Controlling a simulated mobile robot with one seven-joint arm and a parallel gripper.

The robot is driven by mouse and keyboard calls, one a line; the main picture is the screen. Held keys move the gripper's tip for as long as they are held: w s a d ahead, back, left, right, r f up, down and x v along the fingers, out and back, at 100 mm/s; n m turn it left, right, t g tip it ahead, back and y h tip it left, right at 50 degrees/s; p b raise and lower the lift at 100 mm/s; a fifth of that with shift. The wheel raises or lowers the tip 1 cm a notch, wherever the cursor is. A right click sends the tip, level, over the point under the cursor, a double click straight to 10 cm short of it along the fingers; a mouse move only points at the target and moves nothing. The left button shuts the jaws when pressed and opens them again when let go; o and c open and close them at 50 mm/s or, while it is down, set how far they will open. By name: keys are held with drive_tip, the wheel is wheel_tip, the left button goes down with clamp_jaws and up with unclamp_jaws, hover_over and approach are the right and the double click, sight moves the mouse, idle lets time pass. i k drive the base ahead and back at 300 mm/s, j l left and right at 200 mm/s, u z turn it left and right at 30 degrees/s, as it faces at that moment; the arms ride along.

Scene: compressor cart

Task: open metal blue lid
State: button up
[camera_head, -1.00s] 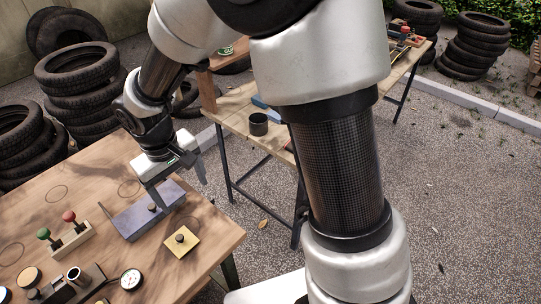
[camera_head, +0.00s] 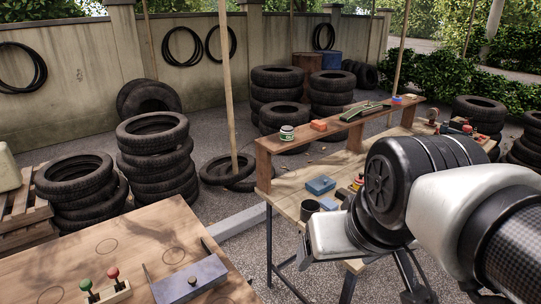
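A blue-grey metal lid (camera_head: 190,279) with a small round dark knob (camera_head: 192,281) lies at the front edge of the near wooden table, at the bottom of the head view. It looks flat and shut, and its lower end is cut off by the picture edge. A thin upright piece stands at each of its far corners. My arm (camera_head: 400,195) is at the right, well away from the lid. My gripper's fingers cannot be made out; they are hidden behind my arm links or out of the picture.
A rack with a green and a red knob (camera_head: 105,290) stands left of the lid on the near table (camera_head: 90,255). A second bench (camera_head: 285,185) behind holds a small blue box (camera_head: 320,186), a black cup (camera_head: 309,209) and a jar (camera_head: 287,133). Tyre stacks stand beyond.

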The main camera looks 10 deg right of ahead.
sight(168, 290)
drive_tip(key=i+j+u, duration=0.15)
drive_tip(key=u, duration=0.5)
